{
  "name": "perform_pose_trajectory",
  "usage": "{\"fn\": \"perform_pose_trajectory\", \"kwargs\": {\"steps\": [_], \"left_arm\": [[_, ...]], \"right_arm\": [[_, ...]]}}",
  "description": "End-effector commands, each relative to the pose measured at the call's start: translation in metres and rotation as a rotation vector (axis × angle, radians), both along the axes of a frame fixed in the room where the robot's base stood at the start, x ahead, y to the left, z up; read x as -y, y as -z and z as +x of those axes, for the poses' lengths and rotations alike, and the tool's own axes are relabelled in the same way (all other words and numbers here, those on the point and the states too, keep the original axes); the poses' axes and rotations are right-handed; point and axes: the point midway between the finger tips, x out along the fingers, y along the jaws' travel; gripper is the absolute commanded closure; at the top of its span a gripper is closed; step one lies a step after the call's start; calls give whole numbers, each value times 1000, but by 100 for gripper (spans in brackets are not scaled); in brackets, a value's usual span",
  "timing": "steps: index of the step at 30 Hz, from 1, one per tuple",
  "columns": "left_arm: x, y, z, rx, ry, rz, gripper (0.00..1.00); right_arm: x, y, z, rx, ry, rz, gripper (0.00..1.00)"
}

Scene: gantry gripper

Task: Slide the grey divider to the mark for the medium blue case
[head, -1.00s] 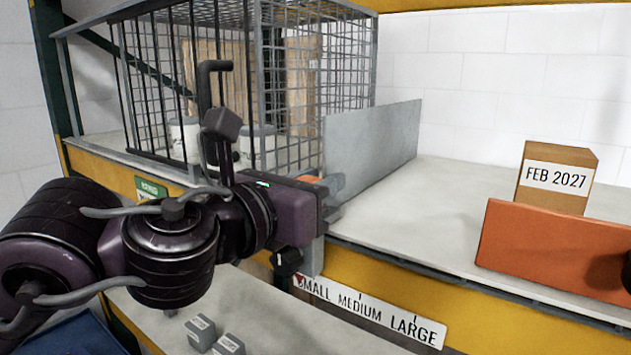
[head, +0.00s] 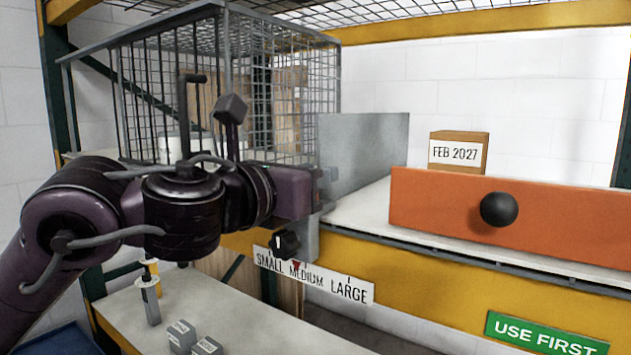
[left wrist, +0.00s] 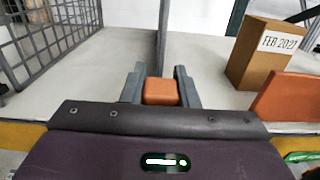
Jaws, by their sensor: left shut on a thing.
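The grey divider (head: 362,150) stands upright across the pale shelf, right of the wire cage. In the left wrist view the divider (left wrist: 163,45) shows nearly edge-on, with its orange handle (left wrist: 161,92) at the front. My left gripper (head: 325,192) is shut on this handle; in the left wrist view its fingers (left wrist: 160,75) flank the orange block. The white size label (head: 314,276) reads SMALL, MEDIUM, LARGE. A small red pointer (head: 296,265) under the divider's front is over the first part of the word MEDIUM. Its exact fit to the tick is unclear. My right gripper is out of view.
The wire cage (head: 240,90) stands left of the divider. An orange panel (head: 430,205) with a black knob and a FEB 2027 carton (head: 459,150) are at right. Small grey blocks (head: 195,340) lie on the lower shelf. Open shelf lies between divider and carton.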

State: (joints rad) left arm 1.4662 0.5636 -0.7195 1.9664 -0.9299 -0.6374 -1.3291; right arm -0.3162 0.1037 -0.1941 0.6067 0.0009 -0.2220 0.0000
Motion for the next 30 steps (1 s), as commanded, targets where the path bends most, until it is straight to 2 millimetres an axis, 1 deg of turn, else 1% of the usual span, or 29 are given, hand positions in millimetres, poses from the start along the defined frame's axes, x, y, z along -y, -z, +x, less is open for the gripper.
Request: {"fn": "perform_pose_trajectory", "kwargs": {"steps": [1,3,4,6,9,12,17,20,23,30], "left_arm": [[-1,-2,0,3,-3,-5,100],[-1,-2,0,2,-3,-5,100],[-1,-2,0,2,-3,-5,72],[-1,-2,0,1,-3,-5,62],[-1,-2,0,1,-3,-5,51],[-1,-2,0,1,-3,-4,51],[-1,-1,0,1,-3,-3,51],[-5,0,-6,3,-2,-4,51],[-13,1,-18,8,-2,-3,51],[-36,0,-51,8,-3,-3,51]], "right_arm": [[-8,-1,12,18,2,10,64],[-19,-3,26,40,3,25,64],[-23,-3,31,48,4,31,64],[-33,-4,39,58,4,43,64],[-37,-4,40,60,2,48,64],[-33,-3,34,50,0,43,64],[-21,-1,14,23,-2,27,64],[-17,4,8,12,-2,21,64],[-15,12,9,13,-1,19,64],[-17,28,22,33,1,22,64]]}}
